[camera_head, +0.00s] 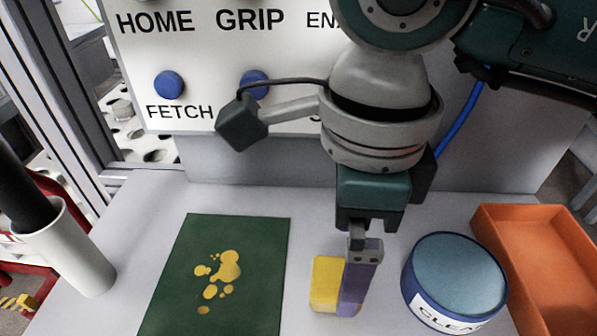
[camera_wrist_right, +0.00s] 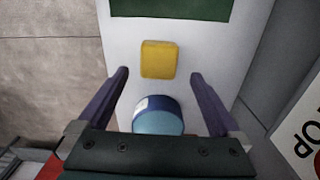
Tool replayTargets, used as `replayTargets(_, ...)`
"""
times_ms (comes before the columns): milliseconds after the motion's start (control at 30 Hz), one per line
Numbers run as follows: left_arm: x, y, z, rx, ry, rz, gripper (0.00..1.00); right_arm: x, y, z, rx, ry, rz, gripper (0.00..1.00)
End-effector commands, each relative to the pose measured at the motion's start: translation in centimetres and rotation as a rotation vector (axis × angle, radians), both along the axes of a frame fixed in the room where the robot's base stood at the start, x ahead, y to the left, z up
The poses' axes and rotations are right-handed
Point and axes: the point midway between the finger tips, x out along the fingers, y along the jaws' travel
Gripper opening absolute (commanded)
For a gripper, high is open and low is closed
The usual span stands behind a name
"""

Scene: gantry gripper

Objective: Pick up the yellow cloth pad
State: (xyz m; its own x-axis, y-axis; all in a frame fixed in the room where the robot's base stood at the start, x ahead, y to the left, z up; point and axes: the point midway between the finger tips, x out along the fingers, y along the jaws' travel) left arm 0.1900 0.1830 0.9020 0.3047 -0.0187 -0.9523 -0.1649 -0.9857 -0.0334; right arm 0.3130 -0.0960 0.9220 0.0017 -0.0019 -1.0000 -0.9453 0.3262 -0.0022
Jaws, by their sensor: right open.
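The yellow cloth pad (camera_head: 325,284) lies on the light grey table, right of a green mat. It also shows in the right wrist view (camera_wrist_right: 158,60), ahead of my right gripper and roughly centred between the finger lines. My right gripper (camera_head: 352,303) has purple fingers pointing down and hides the pad's right part in the head view. In the right wrist view the gripper (camera_wrist_right: 158,76) is open, with nothing between its fingers. The height gap between fingertips and pad is hard to tell. My left gripper is not in view.
The green mat (camera_head: 175,300) has yellow spots (camera_head: 229,266) on it. A round blue-topped tub (camera_head: 455,268) stands close right of my right gripper, beside an orange tray (camera_head: 540,250). A white cylinder (camera_head: 75,255) is at left. A panel with blue buttons (camera_head: 169,85) stands behind.

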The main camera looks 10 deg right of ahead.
Motion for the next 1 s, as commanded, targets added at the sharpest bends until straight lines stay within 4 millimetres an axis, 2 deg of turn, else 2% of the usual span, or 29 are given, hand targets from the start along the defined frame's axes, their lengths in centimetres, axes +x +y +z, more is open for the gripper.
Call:
replayTargets(200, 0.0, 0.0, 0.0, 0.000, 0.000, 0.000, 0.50, -0.4, 0.2, -3.5, 0.000, 0.006, -0.001, 1.00)
replayTargets(300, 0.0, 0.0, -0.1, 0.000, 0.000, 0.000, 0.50, -0.3, 0.2, -4.6, 0.000, 0.004, 0.000, 1.00)
replayTargets(567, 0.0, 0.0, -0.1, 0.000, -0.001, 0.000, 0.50, -0.2, 0.2, -4.9, 0.002, 0.002, 0.001, 1.00)
replayTargets(1000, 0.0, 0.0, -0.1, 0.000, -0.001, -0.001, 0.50, -0.2, 0.2, -4.8, 0.002, 0.002, 0.000, 0.52)
